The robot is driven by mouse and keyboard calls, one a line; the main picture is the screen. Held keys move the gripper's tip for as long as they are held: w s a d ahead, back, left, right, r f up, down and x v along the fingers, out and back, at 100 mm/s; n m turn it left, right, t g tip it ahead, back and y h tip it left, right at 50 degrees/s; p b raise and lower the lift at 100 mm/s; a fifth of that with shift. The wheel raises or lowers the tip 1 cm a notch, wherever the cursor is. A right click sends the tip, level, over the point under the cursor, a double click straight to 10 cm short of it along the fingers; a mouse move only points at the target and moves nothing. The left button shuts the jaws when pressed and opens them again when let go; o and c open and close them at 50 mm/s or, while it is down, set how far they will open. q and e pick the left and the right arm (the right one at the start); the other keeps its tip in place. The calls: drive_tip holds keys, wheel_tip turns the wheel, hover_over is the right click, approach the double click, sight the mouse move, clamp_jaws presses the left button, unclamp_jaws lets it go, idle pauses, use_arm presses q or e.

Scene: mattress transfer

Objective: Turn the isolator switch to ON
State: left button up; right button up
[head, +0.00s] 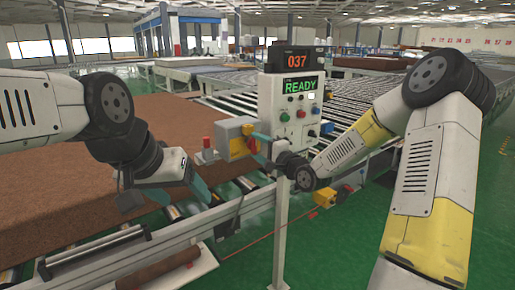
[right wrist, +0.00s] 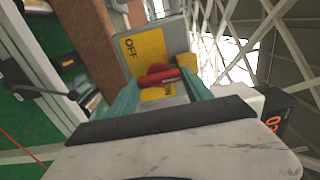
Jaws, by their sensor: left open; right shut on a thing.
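The isolator switch is a grey box with a yellow face (head: 236,138), left of the control panel in the head view. In the right wrist view its yellow plate (right wrist: 143,49) reads OFF, and a second label, partly hidden, sits below the handle. The red handle (right wrist: 158,76) lies crosswise between the two labels. My right gripper (right wrist: 160,88) is shut on the red handle, with a teal finger on each side; in the head view it reaches the switch from the right. My left gripper (head: 203,192) is open and empty, low over the conveyor edge, left of the panel post.
The control panel (head: 294,108) on a white post shows READY, with a 037 display (head: 297,61) on top. A red button (head: 207,150) stands left of the switch. A large brown mattress block (head: 60,200) lies at left. Roller conveyors (head: 365,95) run behind.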

drive_tip(key=o, duration=1.4)
drive_tip(key=shift+c, duration=0.2)
drive_tip(key=shift+s+d, duration=0.1)
drive_tip(key=v, duration=0.7)
drive_tip(key=shift+s+d, duration=0.2)
drive_tip(key=shift+s, duration=0.05)
